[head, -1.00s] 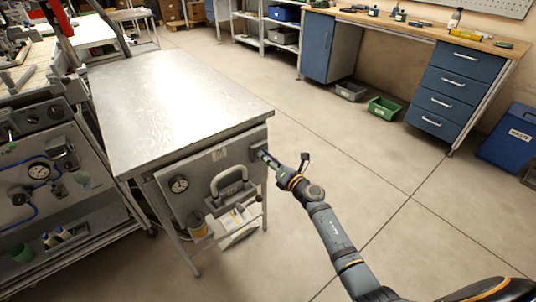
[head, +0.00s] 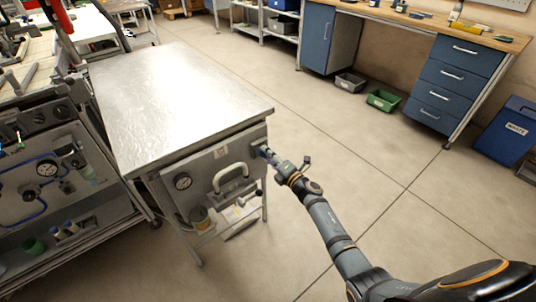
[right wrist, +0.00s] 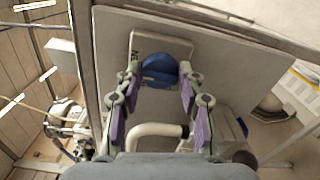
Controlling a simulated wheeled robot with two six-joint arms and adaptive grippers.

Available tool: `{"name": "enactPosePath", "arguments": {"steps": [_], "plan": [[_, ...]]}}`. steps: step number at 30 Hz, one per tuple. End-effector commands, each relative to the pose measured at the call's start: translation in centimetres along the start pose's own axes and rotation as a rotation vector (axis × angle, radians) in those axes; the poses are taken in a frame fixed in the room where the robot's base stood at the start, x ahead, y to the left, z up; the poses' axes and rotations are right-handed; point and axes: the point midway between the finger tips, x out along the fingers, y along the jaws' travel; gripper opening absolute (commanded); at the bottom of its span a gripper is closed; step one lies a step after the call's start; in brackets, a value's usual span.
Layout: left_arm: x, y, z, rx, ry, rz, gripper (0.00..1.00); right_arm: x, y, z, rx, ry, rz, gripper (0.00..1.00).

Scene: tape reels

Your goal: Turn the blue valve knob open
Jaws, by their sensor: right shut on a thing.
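The blue valve knob (right wrist: 160,70) is round and sits on a pale backing plate (right wrist: 150,42) on the grey front panel. In the right wrist view it lies between the two fingertips of my right gripper (right wrist: 160,75). The fingers with purple pads are closed in on its left and right sides. In the head view my right gripper (head: 267,154) reaches the upper right corner of the panel (head: 205,170) under the metal-topped table, and mostly hides the knob. Any marking for the knob's position is too small to read. My left gripper is not in view.
The metal tabletop (head: 175,95) is bare. A workbench on the left carries hoses and another gauge.

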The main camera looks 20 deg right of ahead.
Motion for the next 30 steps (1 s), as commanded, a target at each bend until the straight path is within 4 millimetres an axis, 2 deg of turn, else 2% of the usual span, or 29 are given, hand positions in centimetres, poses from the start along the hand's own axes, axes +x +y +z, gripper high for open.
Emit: {"name": "enactPosePath", "arguments": {"steps": [14,15,19,30], "plan": [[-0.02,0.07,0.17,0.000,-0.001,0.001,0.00,-0.06,-0.16,-0.04,0.012,0.000,-0.002,0.07],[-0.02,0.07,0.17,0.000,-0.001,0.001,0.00,-0.05,-0.15,-0.04,0.012,0.000,-0.002,0.43],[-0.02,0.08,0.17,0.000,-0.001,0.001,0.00,-0.04,-0.12,-0.03,0.011,0.000,-0.002,0.60],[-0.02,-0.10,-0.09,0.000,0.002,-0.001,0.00,-0.52,-0.17,-0.02,0.010,0.000,-0.002,0.61]]}}
